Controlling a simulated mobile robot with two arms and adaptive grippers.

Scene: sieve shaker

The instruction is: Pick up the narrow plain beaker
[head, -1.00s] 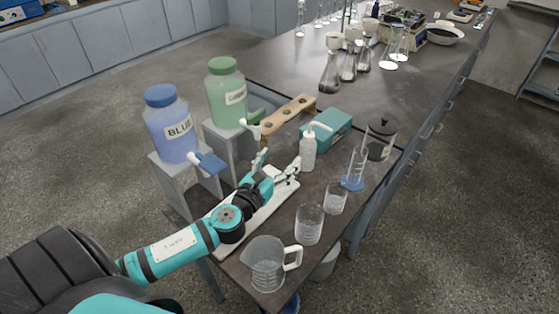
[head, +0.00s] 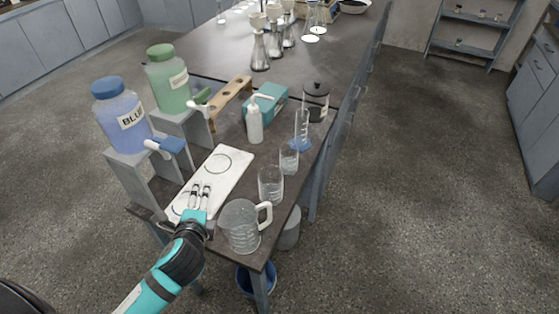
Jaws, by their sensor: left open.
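Two clear beakers without handles stand in a row near the table's right edge. The nearer, larger beaker (head: 270,185) is behind the handled jug (head: 240,228), and the smaller, narrower beaker (head: 289,161) stands just beyond it. Both are upright and look empty. My left gripper (head: 200,186) is open and empty, above the near end of the white board (head: 231,166). It is left of both beakers and apart from them. My right gripper is out of view.
A measuring cylinder with a blue base (head: 301,138), a wash bottle (head: 254,122) and a dark-lidded jar (head: 315,98) stand beyond the beakers. The blue bottle (head: 122,120) and green bottle (head: 168,85) stand on raised stands at left. The far half of the white board is clear.

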